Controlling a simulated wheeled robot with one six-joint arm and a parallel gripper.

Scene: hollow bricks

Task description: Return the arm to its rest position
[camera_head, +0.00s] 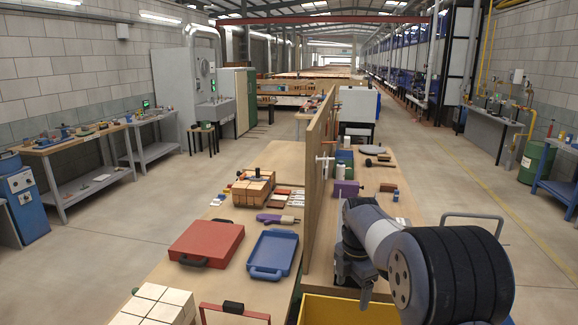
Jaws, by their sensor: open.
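My arm reaches in from the lower right, with its large dark ribbed joint nearest the camera and a grey link bent over the bench. My gripper (352,290) is at the far end of the arm, hanging low beside the wooden divider, above the back edge of a yellow bin. It is small and dark here, and partly hidden by my arm. It is open, and I see nothing held in it.
A wooden divider (319,165) stands close left of my arm. The yellow bin (340,311) lies below it. On the left bench are brown hollow bricks (250,192), a red case (206,243), a blue tray (272,252) and pale blocks (155,305). Floor aisles are clear.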

